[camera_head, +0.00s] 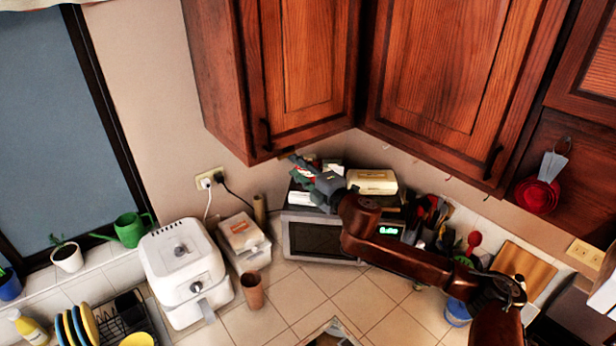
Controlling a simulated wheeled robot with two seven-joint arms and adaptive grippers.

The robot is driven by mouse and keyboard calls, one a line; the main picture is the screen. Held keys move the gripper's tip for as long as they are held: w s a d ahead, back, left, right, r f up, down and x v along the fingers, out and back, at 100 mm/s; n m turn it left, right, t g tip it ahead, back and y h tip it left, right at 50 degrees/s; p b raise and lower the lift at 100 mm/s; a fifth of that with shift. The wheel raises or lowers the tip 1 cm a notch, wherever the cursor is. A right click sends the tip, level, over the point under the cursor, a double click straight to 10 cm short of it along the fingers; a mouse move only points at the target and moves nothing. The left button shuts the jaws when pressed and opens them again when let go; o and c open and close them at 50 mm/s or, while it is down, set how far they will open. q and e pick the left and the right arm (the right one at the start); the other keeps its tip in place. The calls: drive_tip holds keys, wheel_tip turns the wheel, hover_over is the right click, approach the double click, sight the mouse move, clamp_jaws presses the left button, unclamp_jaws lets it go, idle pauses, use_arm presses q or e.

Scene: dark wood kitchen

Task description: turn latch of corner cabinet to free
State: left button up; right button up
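Dark wood upper cabinets meet in the corner. The left cabinet door (305,55) has a dark handle (266,135) near its lower left edge. The right cabinet door (455,65) has a dark handle (493,162) near its lower right edge. No separate latch can be made out on either door. My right arm reaches up from the lower right, and its grey gripper (300,168) is just below the left cabinet's bottom edge, right of and below the left handle. Its fingers blend with the clutter behind, so their opening is unclear. My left gripper is not seen.
A microwave (315,238) stands in the corner below, with boxes, including a cream one (372,181), on top. A white air fryer (182,270), a brown cup (252,291) and a utensil cluster (430,215) stand on the tiled counter. Red measuring cups (537,195) hang at right.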

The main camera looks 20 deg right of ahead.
drive_tip(key=v, duration=0.6)
drive_tip(key=shift+s, duration=0.4)
